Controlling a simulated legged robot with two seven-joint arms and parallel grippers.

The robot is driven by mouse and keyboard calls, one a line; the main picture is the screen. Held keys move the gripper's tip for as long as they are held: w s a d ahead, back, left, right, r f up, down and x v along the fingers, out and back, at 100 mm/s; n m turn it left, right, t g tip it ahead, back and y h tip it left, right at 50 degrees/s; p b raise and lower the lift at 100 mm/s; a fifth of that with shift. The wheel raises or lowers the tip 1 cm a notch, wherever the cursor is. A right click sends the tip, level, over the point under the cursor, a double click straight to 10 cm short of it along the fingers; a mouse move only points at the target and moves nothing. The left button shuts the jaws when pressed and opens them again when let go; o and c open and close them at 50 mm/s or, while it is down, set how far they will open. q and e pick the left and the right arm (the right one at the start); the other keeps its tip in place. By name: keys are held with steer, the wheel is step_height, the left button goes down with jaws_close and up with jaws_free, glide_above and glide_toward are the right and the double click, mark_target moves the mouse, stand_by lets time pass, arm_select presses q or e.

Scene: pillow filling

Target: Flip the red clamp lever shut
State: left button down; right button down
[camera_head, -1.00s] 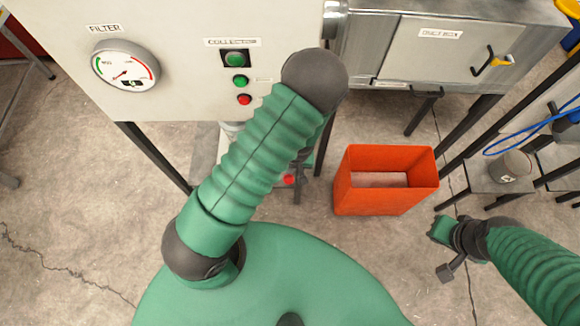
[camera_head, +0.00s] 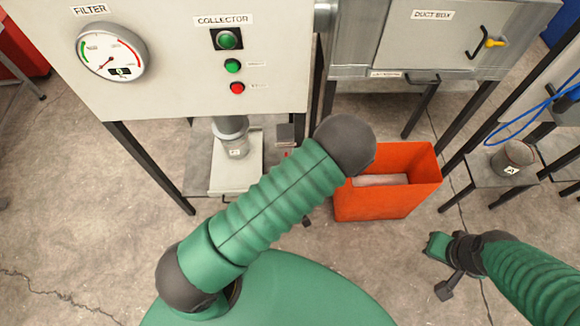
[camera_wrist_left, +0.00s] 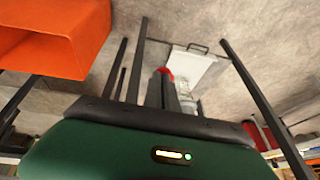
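A small red part (camera_head: 287,153), which looks like the clamp lever, shows beside a grey block (camera_head: 285,133) under the collector panel, just above my left forearm. In the left wrist view a red tip (camera_wrist_left: 165,73) stands on a dark upright piece beside a white plate (camera_wrist_left: 196,68); whether the lever is open or shut is unclear. My left gripper is hidden behind my forearm in the head view, and only its green hand body shows clearly in the wrist view. My right gripper (camera_head: 440,262) hangs at the lower right, away from the clamp; its fingers are unclear.
A grey canister (camera_head: 232,138) stands on a white plate (camera_head: 222,180) under the collector panel (camera_head: 190,80). An orange bin (camera_head: 390,205) stands on the floor right of my left forearm. Black table legs (camera_head: 150,168) flank the plate. A duct box (camera_head: 440,35) is upper right.

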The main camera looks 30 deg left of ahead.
arm_select(q)
steer(key=f+b, duration=0.1)
steer(key=f, duration=0.1)
steer(key=f+b, duration=0.1)
steer(key=shift+s+d+f, duration=0.15)
steer(key=shift+s+f, duration=0.05)
steer(key=shift+f, duration=0.2)
stand_by(0.4)
